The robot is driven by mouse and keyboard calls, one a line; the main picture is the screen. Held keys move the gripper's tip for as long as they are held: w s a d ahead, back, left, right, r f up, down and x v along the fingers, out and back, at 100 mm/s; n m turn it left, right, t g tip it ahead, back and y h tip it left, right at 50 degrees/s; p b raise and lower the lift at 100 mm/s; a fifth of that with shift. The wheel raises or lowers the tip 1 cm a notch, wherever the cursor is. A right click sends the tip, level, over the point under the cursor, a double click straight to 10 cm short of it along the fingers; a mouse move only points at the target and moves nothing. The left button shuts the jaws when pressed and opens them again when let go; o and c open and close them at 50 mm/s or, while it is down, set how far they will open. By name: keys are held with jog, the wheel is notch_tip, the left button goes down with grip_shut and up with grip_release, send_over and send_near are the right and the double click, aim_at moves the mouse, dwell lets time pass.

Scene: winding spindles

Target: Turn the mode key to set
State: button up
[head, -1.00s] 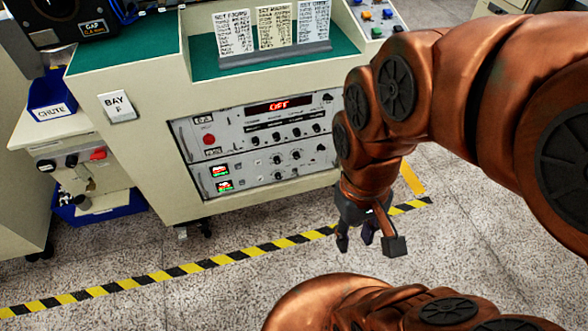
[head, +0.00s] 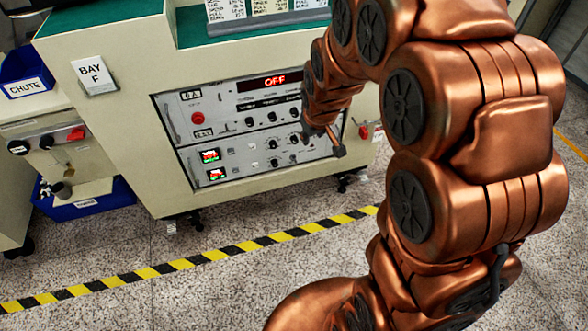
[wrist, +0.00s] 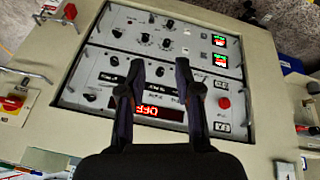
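The control panel (head: 225,125) is set in the front of the cream machine. It also fills the middle of the wrist view (wrist: 110,70), which is turned upside down. Its red display (head: 275,81) reads OFF, and it shows in the wrist view (wrist: 165,113) between my fingers. Several dark knobs sit on the panel, one of them (wrist: 137,63) near a fingertip; I cannot tell which is the mode key. My gripper (wrist: 156,72) is open and empty, its fingers pointing at the panel.
A red round button (wrist: 224,103) is on the panel. A red switch on a yellow plate (wrist: 13,104) is on the machine's side. Metal handles border the panel. A blue CHUTE bin (head: 25,75) stands left. Striped floor tape (head: 210,256) crosses open floor.

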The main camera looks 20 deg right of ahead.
aim_at(294, 159)
jog(key=w+d+f+n+t+b, duration=0.25)
jog(key=w+f+b, duration=0.35)
jog(key=w+f, duration=0.55)
jog(key=w+d+f+n+t+b, duration=0.1)
jog(key=w+f+t+b, duration=0.3)
jog(key=w+f+b, duration=0.7)
notch_tip(294, 159, down, 27)
jog(key=w+d+n+t+b, duration=0.2)
jog(key=n+t+b, duration=0.1)
jog(key=t+b, duration=0.45)
jog(key=w+g+b, duration=0.1)
jog(key=w+b, duration=0.2)
jog(key=w, duration=0.4)
jog(key=shift+w+a+y, duration=0.15)
jog(key=shift+a+y, duration=0.1)
jog(key=shift+y, duration=0.15)
jog(key=shift+m, duration=0.25)
grip_shut()
